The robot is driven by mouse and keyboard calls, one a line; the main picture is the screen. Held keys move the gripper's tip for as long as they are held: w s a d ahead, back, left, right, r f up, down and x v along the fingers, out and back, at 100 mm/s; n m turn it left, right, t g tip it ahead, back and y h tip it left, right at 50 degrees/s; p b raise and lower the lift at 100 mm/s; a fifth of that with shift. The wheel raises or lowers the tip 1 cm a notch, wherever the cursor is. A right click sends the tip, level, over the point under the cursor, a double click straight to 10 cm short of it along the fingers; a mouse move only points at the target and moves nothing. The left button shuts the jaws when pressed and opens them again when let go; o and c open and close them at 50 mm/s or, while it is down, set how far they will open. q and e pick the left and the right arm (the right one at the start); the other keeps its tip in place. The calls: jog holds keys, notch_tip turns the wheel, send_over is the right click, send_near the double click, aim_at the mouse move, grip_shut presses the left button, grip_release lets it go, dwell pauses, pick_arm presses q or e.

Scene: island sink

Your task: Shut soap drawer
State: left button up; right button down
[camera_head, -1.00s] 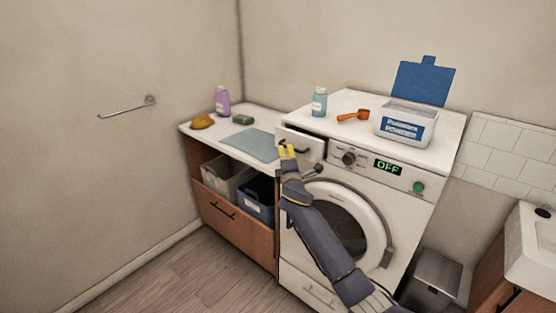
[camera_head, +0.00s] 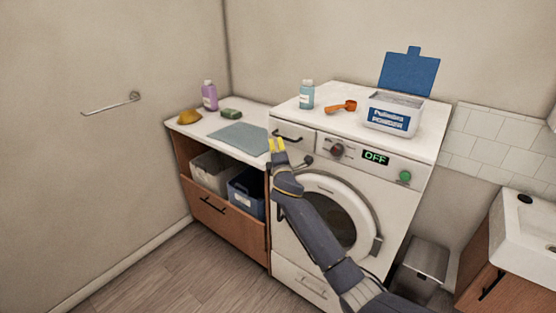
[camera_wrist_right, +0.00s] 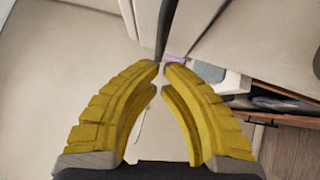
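The soap drawer (camera_head: 301,141) is at the upper left of the white washing machine (camera_head: 380,188) front. It has a dark handle, and its face looks flush or nearly flush with the panel; any small gap is too fine to tell. My right gripper (camera_head: 277,145) has yellow fingers and is at the left part of the drawer front, just below the handle's left end. In the right wrist view the fingertips (camera_wrist_right: 162,66) nearly meet, with nothing seen held between them. Whether they touch the drawer cannot be told. My left gripper is not in view.
On the machine stand a blue bottle (camera_head: 307,94), an orange scoop (camera_head: 342,106) and an open powder box (camera_head: 392,115). The counter on the left holds a purple bottle (camera_head: 209,96), a sponge (camera_head: 231,113) and a cloth (camera_head: 240,137). A metal bin (camera_head: 423,268) stands right of the machine.

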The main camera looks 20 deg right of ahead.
jog(key=s+a+f, duration=0.2)
jog(key=s+a, duration=0.1)
jog(key=s, duration=0.8)
notch_tip(320, 180, down, 26)
jog(key=w+a+m+g+y, duration=0.1)
jog(key=m+g+y, duration=0.25)
jog(key=m, duration=0.25)
jog(key=s+d+f+m+g, duration=0.1)
jog(key=s+f+g, duration=0.1)
jog(key=s+f, duration=0.5)
jog(key=s+f+m+g, duration=0.2)
jog(key=s+f, duration=0.2)
jog(key=f, duration=0.7)
jog(key=s+d+f+m+g, duration=0.1)
jog(key=s+f+g, duration=0.1)
jog(key=s+f, duration=0.5)
jog(key=s+d+f+m+g, duration=0.25)
jog(key=s+f+g, duration=0.25)
jog(key=s+f, duration=1.7)
jog(key=s+f+m+g, duration=0.1)
jog(key=s+f, duration=0.1)
jog(key=s, duration=1.3)
jog(key=s+f+g, duration=0.2)
jog(key=s, duration=1.3)
jog(key=shift+d+m+h, duration=0.3)
jog(key=shift+m+h, duration=0.05)
